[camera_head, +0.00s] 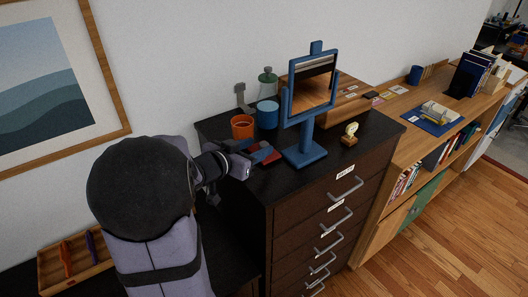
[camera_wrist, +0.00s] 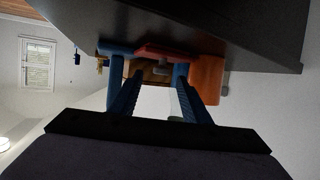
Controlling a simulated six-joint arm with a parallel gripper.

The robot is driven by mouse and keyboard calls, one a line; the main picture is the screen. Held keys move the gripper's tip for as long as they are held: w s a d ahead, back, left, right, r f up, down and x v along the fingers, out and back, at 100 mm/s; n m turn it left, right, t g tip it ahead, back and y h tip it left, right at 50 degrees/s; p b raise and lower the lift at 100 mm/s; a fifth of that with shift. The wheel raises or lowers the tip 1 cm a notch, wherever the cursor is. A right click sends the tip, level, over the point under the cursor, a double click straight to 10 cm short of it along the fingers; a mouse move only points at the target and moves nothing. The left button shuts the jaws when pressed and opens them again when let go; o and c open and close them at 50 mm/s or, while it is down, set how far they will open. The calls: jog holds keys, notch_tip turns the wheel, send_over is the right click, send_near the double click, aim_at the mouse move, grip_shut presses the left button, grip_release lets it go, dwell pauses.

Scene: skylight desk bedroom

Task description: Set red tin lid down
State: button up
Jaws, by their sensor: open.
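A red tin lid (camera_head: 273,158) shows as a flat, dark red piece on the black cabinet top, partly hidden by my gripper. In the wrist view the red lid (camera_wrist: 163,51) lies across the far end of the gap between my fingers. My gripper (camera_head: 260,151) is open, low over the cabinet top at its left part, with its fingertips at the lid. In the wrist view my gripper (camera_wrist: 150,72) shows two blue fingers spread apart. I cannot tell whether either finger touches the lid.
An open orange tin (camera_head: 242,128) stands just behind my gripper, with a blue tin (camera_head: 267,115) beside it. A green-topped jar (camera_head: 267,79) is behind. A blue-framed mirror (camera_head: 306,154) stands to the right, near a small clock-like item (camera_head: 350,134). The cabinet top's right front is clear.

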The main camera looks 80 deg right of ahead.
aim_at(263, 145)
jog(key=shift+p+x, duration=0.7)
jog(key=shift+x, duration=1.8)
jog(key=shift+w, duration=0.1)
jog(key=shift+c, duration=0.3)
grip_shut()
